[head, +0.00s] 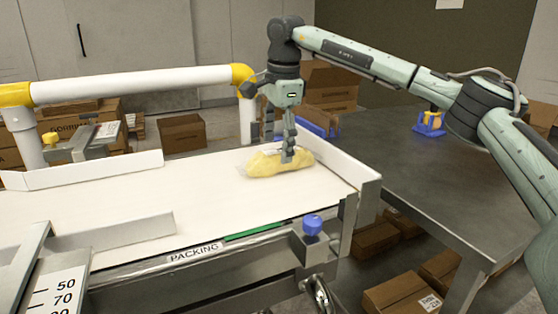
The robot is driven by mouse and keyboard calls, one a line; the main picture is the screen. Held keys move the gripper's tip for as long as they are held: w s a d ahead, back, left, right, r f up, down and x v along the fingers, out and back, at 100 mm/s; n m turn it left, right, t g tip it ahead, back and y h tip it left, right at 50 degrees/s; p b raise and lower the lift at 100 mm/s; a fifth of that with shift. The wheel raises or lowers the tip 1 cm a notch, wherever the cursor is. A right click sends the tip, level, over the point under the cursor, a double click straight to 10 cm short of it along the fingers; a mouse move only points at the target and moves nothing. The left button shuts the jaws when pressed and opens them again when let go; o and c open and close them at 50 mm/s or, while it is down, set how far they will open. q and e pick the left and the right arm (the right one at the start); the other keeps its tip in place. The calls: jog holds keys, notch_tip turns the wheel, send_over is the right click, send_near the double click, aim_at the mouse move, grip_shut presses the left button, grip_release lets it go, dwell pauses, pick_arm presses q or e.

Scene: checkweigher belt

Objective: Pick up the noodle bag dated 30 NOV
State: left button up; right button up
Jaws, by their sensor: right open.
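A yellow noodle bag (266,165) in clear wrap lies on the white belt (110,212) near its far right end. Any date on the bag is too small to read. My right gripper (287,153) points down over the bag from above, with a finger in front of the bag's right part. It is open, and I cannot tell whether it touches the bag. My left gripper is not in view.
Low metal guides (110,239) edge the belt, and an end wall (340,165) stands right of the bag. A blue knob (312,224) sits at the near corner. A grey metal table (420,180) on the right carries a blue holder (430,127). Cardboard boxes (181,133) stand on the floor.

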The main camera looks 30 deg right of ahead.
aim_at(278, 151)
jog(key=f, duration=0.3)
jog(key=shift+w+d+f, duration=0.15)
jog(key=shift+w+f, duration=0.1)
jog(key=shift+f, duration=0.05)
jog(key=shift+r, duration=0.1)
jog(key=c, duration=1.5)
